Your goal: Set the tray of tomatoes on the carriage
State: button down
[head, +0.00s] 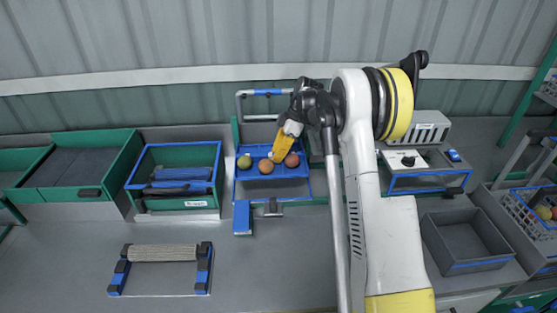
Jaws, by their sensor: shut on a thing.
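The blue tray (299,172) holds a few tomatoes: a green one (244,162), an orange-red one (265,166) and another reddish one (292,160). My gripper (279,157), with yellow fingers, reaches down from the right and is shut at the back part of the tray. The fingertips are partly hidden among the tomatoes. A grey, blue-edged platform (290,191), which looks like the carriage, shows directly below and in front of the tray. I cannot tell whether the tray rests on it or hangs just above it.
A grey-and-blue upright frame (241,104) stands behind the tray. A green and blue crate (174,205) is to the left, a roller stand (162,253) in front left. A small blue box (242,217) sits before the platform. A grey bin (466,240) is right.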

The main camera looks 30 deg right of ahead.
aim_at(277, 180)
jog(key=shift+f+b, duration=2.25)
jog(key=shift+f, duration=1.65)
jog(key=shift+f, duration=0.2)
jog(key=c, duration=1.4)
grip_release()
jog(key=c, duration=0.3)
jog(key=shift+c, duration=0.2)
jog(key=shift+r, duration=0.1)
jog(key=shift+r+p, duration=1.8)
jog(key=shift+r, duration=1.65)
